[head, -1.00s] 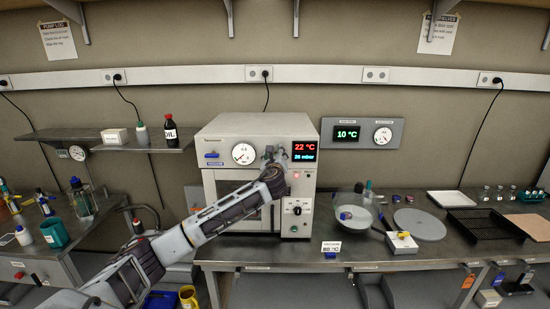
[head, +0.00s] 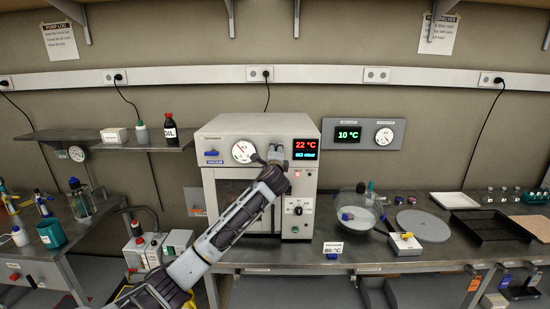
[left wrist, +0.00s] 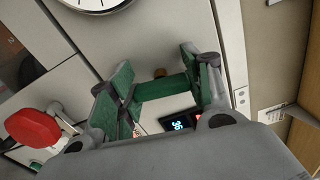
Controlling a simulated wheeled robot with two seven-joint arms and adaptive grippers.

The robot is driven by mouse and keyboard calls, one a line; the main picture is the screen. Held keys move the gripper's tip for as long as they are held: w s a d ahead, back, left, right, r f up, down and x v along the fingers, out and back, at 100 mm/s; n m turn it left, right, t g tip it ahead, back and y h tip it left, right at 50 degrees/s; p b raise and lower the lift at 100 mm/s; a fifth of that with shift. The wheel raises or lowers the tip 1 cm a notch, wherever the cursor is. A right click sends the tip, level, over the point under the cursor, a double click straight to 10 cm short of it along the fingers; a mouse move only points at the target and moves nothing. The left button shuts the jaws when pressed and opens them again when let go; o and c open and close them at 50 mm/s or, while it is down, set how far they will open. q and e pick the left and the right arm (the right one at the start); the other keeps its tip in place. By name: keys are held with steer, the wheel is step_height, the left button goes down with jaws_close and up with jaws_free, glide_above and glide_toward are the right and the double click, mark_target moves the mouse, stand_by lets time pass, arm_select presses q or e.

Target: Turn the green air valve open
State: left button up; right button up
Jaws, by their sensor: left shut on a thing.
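My left gripper (head: 275,155) is at the upper front of the grey oven-like cabinet (head: 222,140), between its round gauge and its red and blue display. In the left wrist view the gripper (left wrist: 158,76) is shut on the green air valve (left wrist: 165,88), a green bar held crosswise between the two fingers. In the head view the gripper hides the valve. My right gripper is in neither current view.
The gauge (head: 243,151) is left of the gripper and the display (head: 305,149) right of it. A blue handle (head: 212,153) sits at the cabinet's upper left. A glass bowl (head: 355,220) stands on the bench to the right.

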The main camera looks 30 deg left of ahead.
arm_select(q)
steer(key=shift+f+n, duration=0.15)
steer(key=shift+n, duration=0.75)
steer(key=o, duration=1)
steer(key=shift+o, duration=0.2)
steer(key=v, duration=1.2)
steer(key=shift+s+a, duration=0.1)
